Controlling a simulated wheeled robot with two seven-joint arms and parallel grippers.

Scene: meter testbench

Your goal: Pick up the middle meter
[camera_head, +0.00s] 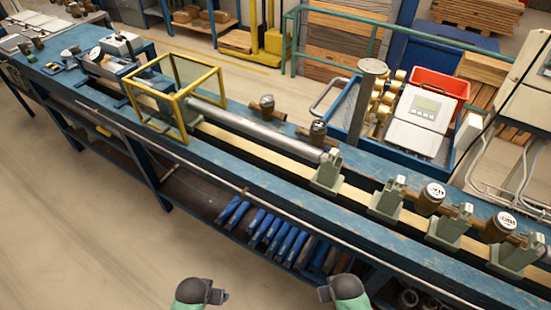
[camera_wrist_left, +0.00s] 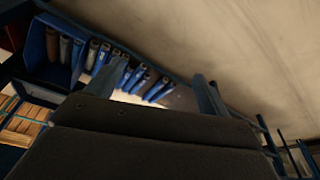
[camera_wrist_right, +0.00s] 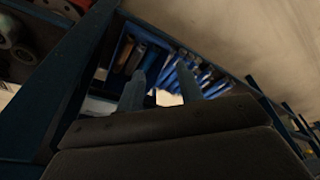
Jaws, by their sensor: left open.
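Two round-faced brass meters sit in line between grey-green clamps on the bench rail at the right of the head view: one meter (camera_head: 431,197) and another (camera_head: 506,224) further right. Two more brass meters, one (camera_head: 267,104) and one (camera_head: 318,130), stand along the back of the bench near the middle. I cannot tell which one is the middle meter. My left gripper (camera_head: 222,297) and right gripper (camera_head: 324,294) are low in front of the bench, apart from all meters. Both are empty, with fingers spread in the left wrist view (camera_wrist_left: 160,88) and right wrist view (camera_wrist_right: 163,88).
The long blue bench (camera_head: 270,183) has a rail with grey-green clamps (camera_head: 326,171). A yellow frame (camera_head: 185,100) stands at left. Blue-handled tools (camera_head: 265,232) fill the lower shelf. A red bin (camera_head: 440,90) and grey box (camera_head: 418,122) are behind. The floor in front is clear.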

